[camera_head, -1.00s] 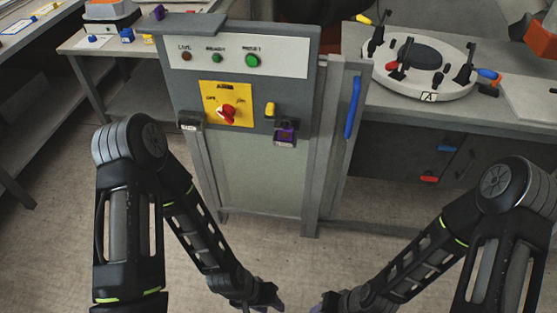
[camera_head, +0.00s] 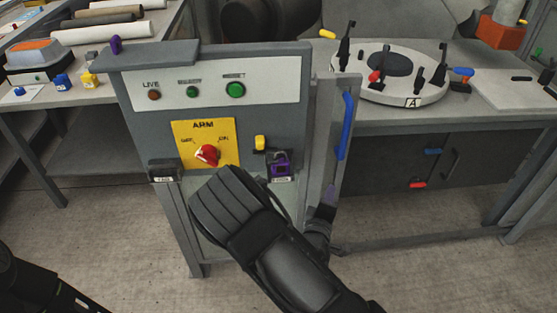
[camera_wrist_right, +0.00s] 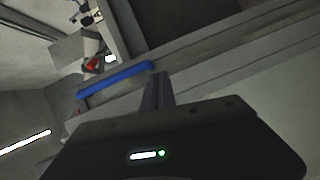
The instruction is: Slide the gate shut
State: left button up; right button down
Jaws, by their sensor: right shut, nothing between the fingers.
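The gate is a grey upright frame (camera_head: 323,150) at the right side of the control cabinet. Its blue vertical bar handle (camera_head: 347,125) is on its face; the handle also shows in the right wrist view (camera_wrist_right: 115,79). My left gripper is out of view; only part of my left arm shows at the lower left.
The cabinet (camera_head: 215,75) carries lamps, a yellow plate with a red knob (camera_head: 207,155) and a purple padlock-like piece (camera_head: 280,165). My right arm hides its lower part. A round white mould (camera_head: 390,75) with clamps lies on the bench at the right. Open floor lies below the bench.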

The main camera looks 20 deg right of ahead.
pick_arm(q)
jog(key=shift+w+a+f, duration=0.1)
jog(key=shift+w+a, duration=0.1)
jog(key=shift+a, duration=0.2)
pick_arm(e)
jog(key=w+r, duration=0.1)
jog(key=a+r+t, duration=0.1)
jog(key=r, duration=0.1)
jog(key=shift+w+n+h, duration=0.3)
jog(key=shift+w, duration=0.1)
jog(key=shift+w+f, duration=0.1)
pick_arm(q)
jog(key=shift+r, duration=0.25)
pick_arm(e)
jog(key=x, duration=1)
jog(key=shift+d+f, duration=0.1)
jog(key=shift+d, duration=0.05)
